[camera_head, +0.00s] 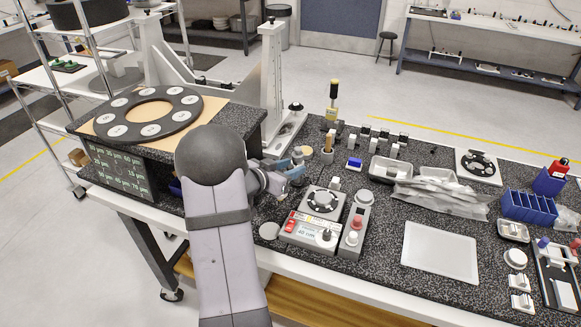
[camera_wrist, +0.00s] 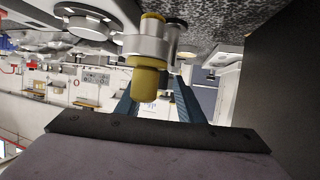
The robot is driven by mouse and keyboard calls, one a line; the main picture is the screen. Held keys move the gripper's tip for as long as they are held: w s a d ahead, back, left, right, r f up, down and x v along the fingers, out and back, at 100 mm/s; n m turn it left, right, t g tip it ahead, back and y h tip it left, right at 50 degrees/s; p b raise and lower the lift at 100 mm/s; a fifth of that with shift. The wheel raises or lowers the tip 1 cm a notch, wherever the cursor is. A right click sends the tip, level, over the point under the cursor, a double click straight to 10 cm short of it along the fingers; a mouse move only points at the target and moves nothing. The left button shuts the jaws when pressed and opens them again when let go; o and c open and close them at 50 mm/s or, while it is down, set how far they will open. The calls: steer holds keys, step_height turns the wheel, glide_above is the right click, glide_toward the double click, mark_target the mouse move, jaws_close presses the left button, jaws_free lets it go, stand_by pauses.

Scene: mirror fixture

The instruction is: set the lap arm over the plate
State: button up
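A larger black ring plate (camera_head: 151,113) with white discs lies on the tan-topped block at the left. I cannot tell which part is the lap arm.
A grey control box (camera_head: 354,229) with a red knob stands right of the machine. Bagged parts (camera_head: 437,192), a blue bin (camera_head: 529,207) and a pale tray (camera_head: 440,250) occupy the right side.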

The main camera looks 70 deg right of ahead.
jaws_close()
steer(key=shift+s, duration=0.1)
steer(key=shift+s+r+n+t+b, duration=0.1)
steer(key=shift+s+n+t+b, duration=0.25)
steer(key=shift+n+t+b, duration=0.6)
jaws_free()
